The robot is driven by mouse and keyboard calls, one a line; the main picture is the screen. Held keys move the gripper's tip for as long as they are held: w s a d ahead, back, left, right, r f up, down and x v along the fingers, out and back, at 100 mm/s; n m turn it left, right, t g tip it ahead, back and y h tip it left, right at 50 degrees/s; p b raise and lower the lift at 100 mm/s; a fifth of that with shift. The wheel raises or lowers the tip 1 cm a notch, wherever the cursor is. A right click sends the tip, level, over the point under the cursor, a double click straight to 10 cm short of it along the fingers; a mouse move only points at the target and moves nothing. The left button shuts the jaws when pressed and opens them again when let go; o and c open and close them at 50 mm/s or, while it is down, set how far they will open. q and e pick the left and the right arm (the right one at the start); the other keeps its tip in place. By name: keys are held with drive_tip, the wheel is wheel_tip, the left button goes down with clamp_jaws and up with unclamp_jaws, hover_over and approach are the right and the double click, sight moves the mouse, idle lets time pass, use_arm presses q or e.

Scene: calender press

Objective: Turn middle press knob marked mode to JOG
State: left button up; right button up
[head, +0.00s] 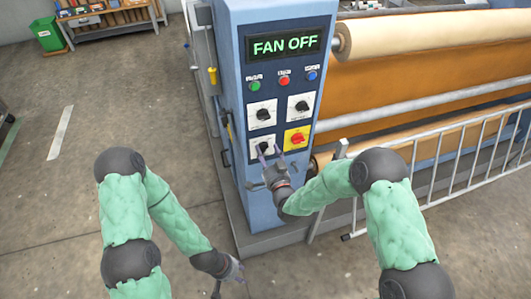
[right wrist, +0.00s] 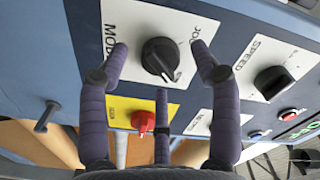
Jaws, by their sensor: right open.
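The mode knob (right wrist: 160,57) is black on a white plate lettered MODE and JOG in the right wrist view. Its light mark seems to point down in that view, not at the word JOG at upper right. In the head view it is the lower left black knob (head: 263,147), partly hidden by my fingers. My right gripper (head: 270,153) is open at the panel. In the right wrist view its three fingers are spread around the knob, with gaps visible; I cannot tell whether any finger touches. My left gripper (head: 231,272) hangs low, with spread fingers, away from the panel, and looks empty.
The speed knob (right wrist: 272,82) and red knob (head: 298,138) on yellow are close beside the mode knob. Above are another black knob (head: 302,105), several buttons and the FAN OFF display (head: 284,45). A white railing (head: 470,150) stands right. Floor is clear left.

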drive_tip(key=shift+w+a, duration=0.2)
drive_tip(key=shift+w, duration=0.35)
drive_tip(key=c, duration=1.2)
drive_tip(key=shift+o, duration=0.2)
